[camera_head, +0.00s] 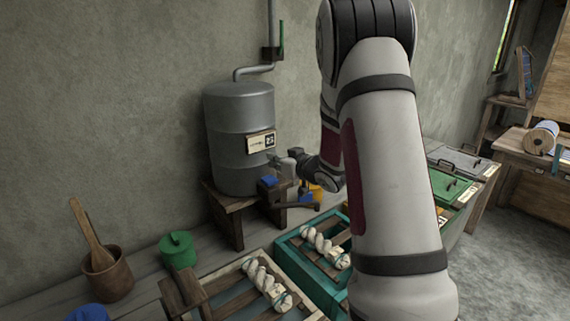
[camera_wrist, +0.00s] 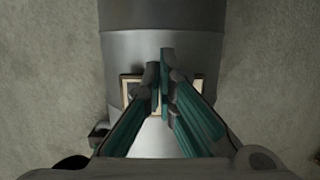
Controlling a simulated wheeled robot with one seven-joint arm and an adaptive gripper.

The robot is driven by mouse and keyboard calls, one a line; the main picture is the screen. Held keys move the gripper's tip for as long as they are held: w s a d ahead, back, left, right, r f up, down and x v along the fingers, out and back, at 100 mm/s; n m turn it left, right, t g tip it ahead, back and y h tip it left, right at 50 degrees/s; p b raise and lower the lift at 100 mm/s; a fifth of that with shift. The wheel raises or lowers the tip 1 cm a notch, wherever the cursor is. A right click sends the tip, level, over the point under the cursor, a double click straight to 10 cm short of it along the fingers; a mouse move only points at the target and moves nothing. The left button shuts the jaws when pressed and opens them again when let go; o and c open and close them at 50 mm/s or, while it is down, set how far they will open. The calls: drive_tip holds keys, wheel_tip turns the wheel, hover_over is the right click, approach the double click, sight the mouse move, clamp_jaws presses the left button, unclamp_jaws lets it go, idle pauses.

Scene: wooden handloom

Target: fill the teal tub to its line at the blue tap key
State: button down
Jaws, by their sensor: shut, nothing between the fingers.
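The teal tub (camera_head: 289,258) sits low in front of the drum, right of a cream-rimmed tub. Wooden slats and a white twisted hank lie across it; its fill line and water level cannot be made out. A grey metal drum (camera_head: 239,110) stands on a wooden stool. Small blue parts show below the drum's front, one at the stool's edge (camera_head: 269,182); I cannot tell which is the tap key. My gripper (camera_head: 284,163) is at the drum's lower right front. In the wrist view, its teal-padded fingers (camera_wrist: 162,78) are shut and empty before the drum's label; contact is unclear.
A cream-rimmed tub (camera_head: 214,285) with another hank stands left of the teal tub. A green lidded can (camera_head: 178,251) and a wooden bucket with a paddle (camera_head: 107,276) are farther left. A green-lidded bin (camera_head: 440,186) stands right, partly behind my arm. A pipe rises above the drum.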

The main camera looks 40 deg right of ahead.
sight(274, 180)
drive_tip(key=f, duration=0.1)
drive_tip(key=w+f, duration=0.1)
drive_tip(key=f, duration=0.1)
drive_tip(key=shift+f, duration=0.65)
